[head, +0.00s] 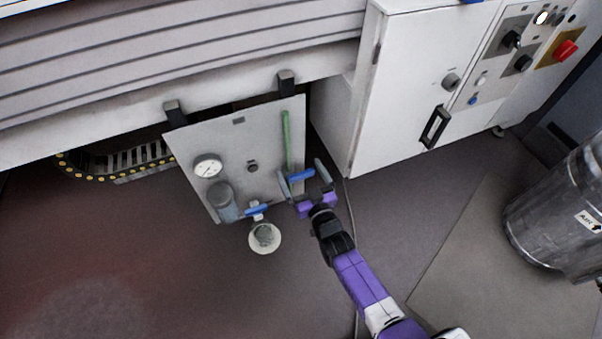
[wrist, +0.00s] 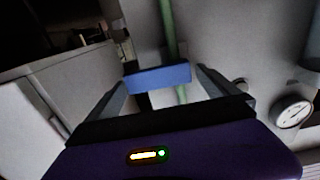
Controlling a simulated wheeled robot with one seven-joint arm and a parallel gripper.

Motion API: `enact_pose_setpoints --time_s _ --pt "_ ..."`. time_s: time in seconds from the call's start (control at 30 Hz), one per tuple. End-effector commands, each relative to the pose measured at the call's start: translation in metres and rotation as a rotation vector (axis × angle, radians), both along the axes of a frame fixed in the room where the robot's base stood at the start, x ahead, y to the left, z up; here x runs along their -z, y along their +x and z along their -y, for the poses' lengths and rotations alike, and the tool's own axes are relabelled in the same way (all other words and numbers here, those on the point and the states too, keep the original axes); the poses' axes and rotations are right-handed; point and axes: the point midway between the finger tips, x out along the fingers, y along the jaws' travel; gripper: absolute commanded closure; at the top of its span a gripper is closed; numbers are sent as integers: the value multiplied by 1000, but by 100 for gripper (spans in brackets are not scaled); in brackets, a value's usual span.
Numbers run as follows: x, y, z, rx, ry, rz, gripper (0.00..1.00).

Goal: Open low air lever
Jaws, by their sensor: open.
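A grey panel (head: 235,135) hangs below the long white housing. A blue lever (head: 301,175) sits at the lower end of a green pipe (head: 286,140) on the panel's right side. My gripper (head: 303,172) is open at this lever, with one finger on either side of it. In the wrist view the blue lever (wrist: 158,77) lies crosswise between the finger tips, in front of the green pipe (wrist: 168,30). I cannot tell whether the fingers touch it. A second blue lever (head: 258,211) is lower on the panel, left of my gripper.
A round gauge (head: 208,166) and a grey cylinder (head: 222,200) are on the panel's left. A pale round cup (head: 264,238) is below it. A white cabinet (head: 400,100) stands close on the right. A metal drum (head: 560,215) stands far right. Floor in front is mostly clear.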

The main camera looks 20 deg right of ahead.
Motion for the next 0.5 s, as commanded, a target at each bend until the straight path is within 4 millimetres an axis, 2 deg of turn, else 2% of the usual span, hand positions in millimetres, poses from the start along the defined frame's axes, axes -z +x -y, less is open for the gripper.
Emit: enact_pose_setpoints --time_s 0.07,0.1,0.5 --pt "0 0 0 0 0 0 2" --pt "0 0 0 0 0 0 6" --pt "0 0 0 0 0 0 84"
